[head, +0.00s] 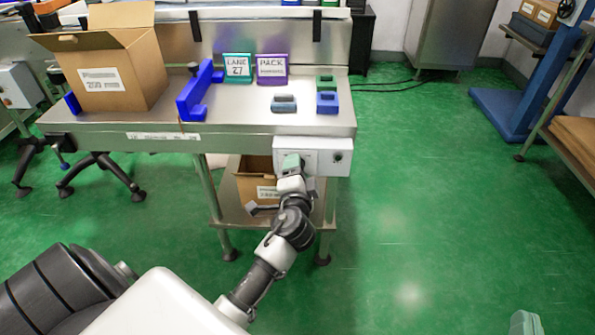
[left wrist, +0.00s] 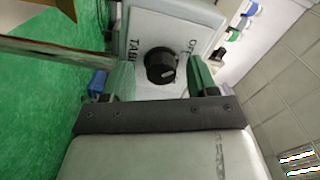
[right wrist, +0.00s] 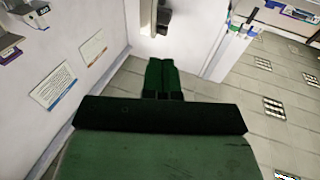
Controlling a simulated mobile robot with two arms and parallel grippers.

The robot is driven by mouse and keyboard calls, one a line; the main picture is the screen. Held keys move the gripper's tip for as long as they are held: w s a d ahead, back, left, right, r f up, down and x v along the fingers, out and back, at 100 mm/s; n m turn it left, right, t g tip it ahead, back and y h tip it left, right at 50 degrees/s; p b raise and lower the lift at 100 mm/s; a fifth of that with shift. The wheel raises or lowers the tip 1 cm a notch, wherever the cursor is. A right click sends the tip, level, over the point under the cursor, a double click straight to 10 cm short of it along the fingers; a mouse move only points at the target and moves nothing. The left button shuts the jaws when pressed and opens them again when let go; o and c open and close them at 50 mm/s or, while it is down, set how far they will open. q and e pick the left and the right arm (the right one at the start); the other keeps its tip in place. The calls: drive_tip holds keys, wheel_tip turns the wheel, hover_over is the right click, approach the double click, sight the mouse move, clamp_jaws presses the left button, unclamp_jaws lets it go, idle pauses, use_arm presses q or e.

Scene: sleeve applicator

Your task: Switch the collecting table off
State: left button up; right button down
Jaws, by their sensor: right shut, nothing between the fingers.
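The collecting table (head: 238,128) is a steel bench with a pale control box (head: 325,143) under its front right edge. In the left wrist view, a black rotary knob (left wrist: 160,65) sits on a plate lettered TABLE and OFF. A small pale mark is on the knob's lower right side. My left gripper (left wrist: 162,78) is open, with one green fingertip on each side of the knob; I cannot tell whether they touch it. In the head view, the left gripper (head: 291,164) covers the box's left part. My right gripper (right wrist: 162,76) is shut and empty, away from the table.
The bench carries an open carton (head: 110,75), a blue bracket (head: 200,92), two signs and small blocks. Another carton (head: 258,185) stands on the shelf below. A second small dark control (head: 337,157) is at the box's right.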

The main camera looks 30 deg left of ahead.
use_arm(q)
drive_tip(key=v, duration=1)
drive_tip(key=shift+s+d, duration=0.3)
use_arm(e)
drive_tip(key=shift+d+f+g+h, duration=0.1)
drive_tip(key=shift+f+g+h, duration=0.2)
drive_tip(key=shift+f, duration=0.2)
